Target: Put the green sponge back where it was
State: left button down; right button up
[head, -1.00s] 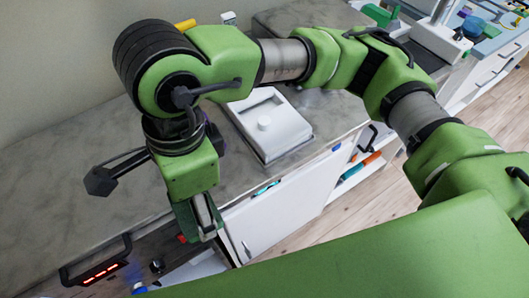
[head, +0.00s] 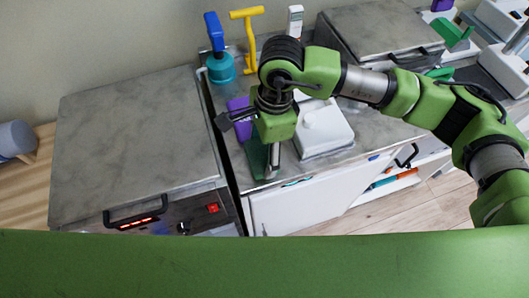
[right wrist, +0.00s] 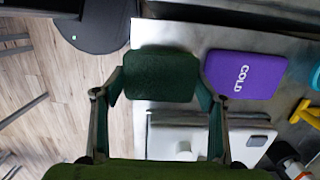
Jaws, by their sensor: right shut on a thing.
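The green sponge, a dark green block, is between the two fingers of my right gripper in the right wrist view (right wrist: 162,76). In the head view the sponge (head: 256,160) shows beside a silver finger. My right gripper (head: 268,165) points down and is shut on the sponge, over the front part of the grey counter (head: 362,135). A gap between sponge and counter is hard to judge. My left gripper is not in view.
A purple COLD pack (right wrist: 243,74) lies right of the sponge in the wrist view. A white lidded box (head: 325,128) stands right of my gripper in the head view. A teal blue-handled tool (head: 220,66) and a yellow T-handle (head: 250,40) stand behind. A grey-topped unit (head: 135,140) is left.

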aim_at(264, 157)
jog(key=shift+w+d+f, duration=0.2)
jog(key=shift+w+f, duration=0.1)
jog(key=shift+f, duration=0.05)
notch_tip(264, 157, down, 3)
jog(key=shift+f+p, duration=0.1)
jog(key=shift+p, duration=0.35)
jog(key=shift+f, duration=0.1)
jog(key=shift+f+b, duration=0.1)
jog(key=shift+b, duration=0.2)
jog(key=o, duration=0.8)
